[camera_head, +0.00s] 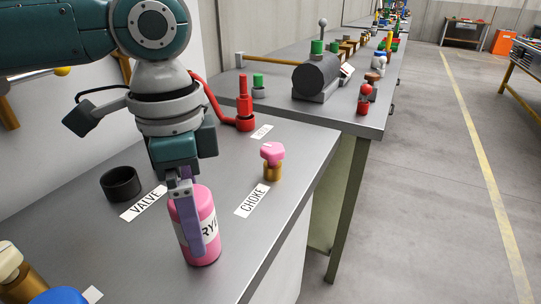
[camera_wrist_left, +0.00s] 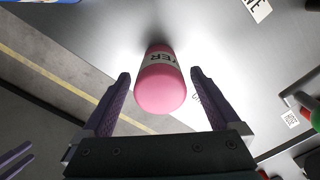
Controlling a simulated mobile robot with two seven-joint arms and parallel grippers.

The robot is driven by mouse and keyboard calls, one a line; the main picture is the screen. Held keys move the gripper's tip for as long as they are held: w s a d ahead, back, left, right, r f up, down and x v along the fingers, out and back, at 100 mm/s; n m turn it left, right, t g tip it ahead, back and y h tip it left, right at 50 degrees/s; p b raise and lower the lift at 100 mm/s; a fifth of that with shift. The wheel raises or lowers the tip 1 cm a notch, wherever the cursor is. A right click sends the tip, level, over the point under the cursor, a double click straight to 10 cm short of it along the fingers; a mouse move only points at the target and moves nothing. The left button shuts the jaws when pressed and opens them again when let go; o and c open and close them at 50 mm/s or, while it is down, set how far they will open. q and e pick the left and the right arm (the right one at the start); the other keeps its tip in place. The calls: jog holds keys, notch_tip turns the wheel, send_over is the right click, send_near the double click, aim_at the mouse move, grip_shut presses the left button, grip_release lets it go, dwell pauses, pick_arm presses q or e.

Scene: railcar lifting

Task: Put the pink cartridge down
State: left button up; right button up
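The pink cartridge (camera_head: 204,238), with a white lettered band, stands on the grey bench at the front. It also shows in the left wrist view (camera_wrist_left: 160,92), end toward the camera. My left gripper (camera_head: 193,225) reaches down over it with one purple finger on each side. In the wrist view my left gripper (camera_wrist_left: 160,78) is open, with narrow gaps between the fingers and the cartridge. Two purple fingers at the lower left edge of the wrist view look like my right gripper (camera_wrist_left: 22,158), apart and empty, partly cut off.
A black ring cup (camera_head: 120,184) stands by the VALVE label (camera_head: 144,203). A pink-topped brass knob (camera_head: 272,160) stands by the CHOKE label (camera_head: 252,200). A red part (camera_head: 245,112) with a hose is behind. A blue item (camera_head: 60,296) is front left. The bench's right edge is close.

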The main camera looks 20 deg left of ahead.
pick_arm(q)
notch_tip(320, 180, up, 12)
jog(key=p, duration=0.1)
jog(key=shift+r, duration=0.15)
dwell(0.4)
